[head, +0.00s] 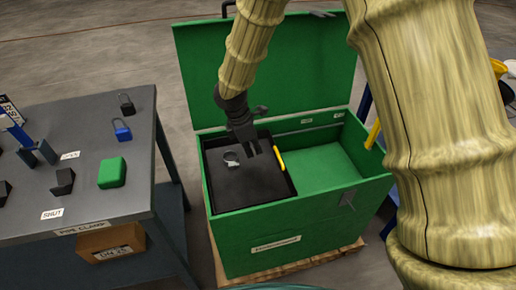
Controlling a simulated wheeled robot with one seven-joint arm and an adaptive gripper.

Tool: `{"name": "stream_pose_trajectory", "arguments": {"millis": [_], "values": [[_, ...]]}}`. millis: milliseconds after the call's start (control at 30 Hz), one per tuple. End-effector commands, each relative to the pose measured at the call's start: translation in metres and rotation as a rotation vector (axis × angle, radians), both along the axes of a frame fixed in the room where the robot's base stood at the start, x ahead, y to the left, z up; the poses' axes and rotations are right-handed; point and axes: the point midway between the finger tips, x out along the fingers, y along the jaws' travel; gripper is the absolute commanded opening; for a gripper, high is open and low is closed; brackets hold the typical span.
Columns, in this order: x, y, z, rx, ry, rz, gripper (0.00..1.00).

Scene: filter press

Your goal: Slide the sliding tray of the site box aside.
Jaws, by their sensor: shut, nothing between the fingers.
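The site box (285,236) is green, and its lid (300,70) stands open at the back. The black sliding tray (225,193) sits in the left part of the box opening. A small light-grey ring-shaped item (231,158) lies in the tray. A yellow bar (280,159) is at the tray's right side. My gripper (263,156) points down over the back right part of the tray, just left of the yellow bar. It is shut and holds nothing. I cannot tell whether its fingertips touch the tray.
The right part of the box is open, with its green floor (325,158) bare. A dark table (110,185) at the left carries padlocks and a green block (112,172). The box stands on a wooden pallet (290,264). My arm hides part of the right side.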

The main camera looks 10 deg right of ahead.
Motion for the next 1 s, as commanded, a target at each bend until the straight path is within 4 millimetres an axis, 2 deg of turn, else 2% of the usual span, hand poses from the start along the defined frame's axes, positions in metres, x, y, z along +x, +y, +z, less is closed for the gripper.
{"name": "stream_pose_trajectory", "arguments": {"millis": [500,700,1000], "values": [[0.000,-0.021,-0.084,0.000,0.002,0.000,0.00],[0.001,-0.048,-0.076,0.001,0.000,-0.003,0.00],[0.002,-0.062,-0.074,0.000,0.001,-0.001,0.00]]}}
